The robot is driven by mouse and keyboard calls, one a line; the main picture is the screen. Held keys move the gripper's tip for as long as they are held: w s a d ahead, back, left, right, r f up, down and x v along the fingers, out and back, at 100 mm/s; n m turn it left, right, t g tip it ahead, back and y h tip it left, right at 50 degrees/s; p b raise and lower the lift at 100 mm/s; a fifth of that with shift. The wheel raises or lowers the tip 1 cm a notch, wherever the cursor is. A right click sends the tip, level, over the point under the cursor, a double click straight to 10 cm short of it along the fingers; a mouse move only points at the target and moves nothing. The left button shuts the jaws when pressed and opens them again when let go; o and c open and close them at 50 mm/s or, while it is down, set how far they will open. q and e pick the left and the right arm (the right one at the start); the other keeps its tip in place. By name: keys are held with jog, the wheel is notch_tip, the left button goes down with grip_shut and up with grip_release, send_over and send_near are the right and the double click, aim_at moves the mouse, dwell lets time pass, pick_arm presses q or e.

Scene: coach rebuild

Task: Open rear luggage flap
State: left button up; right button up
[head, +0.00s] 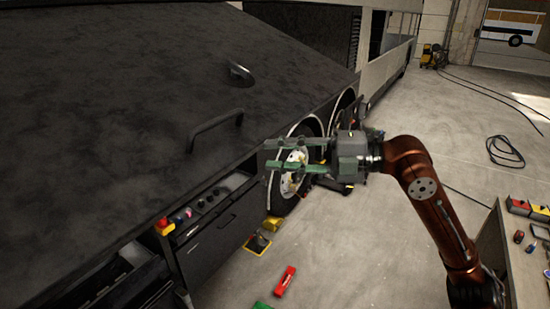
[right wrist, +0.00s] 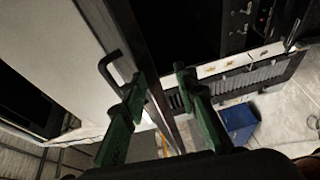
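A large dark flap (head: 130,80) slants across the left of the head view, with open space visible under its lower edge. A black bar handle (head: 215,127) stands out near that edge; a handle also shows in the right wrist view (right wrist: 108,68). My right gripper (head: 268,156) is open and empty, its green fingers apart, just right of the handle in the head view. In the right wrist view my gripper (right wrist: 160,76) has its left finger close to the handle; I cannot tell if they touch. A dark edge shows between the fingers. My left gripper is not in view.
A wheel (head: 288,175) stands behind the right gripper. A control panel with a red button (head: 164,226) lies below the flap. A red item (head: 285,281) lies on the floor. A workbench (head: 500,262) is at lower right. The floor between is mostly clear.

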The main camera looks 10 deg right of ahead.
aim_at(212, 165)
jog(key=shift+a, duration=0.1)
jog(key=shift+r, duration=0.1)
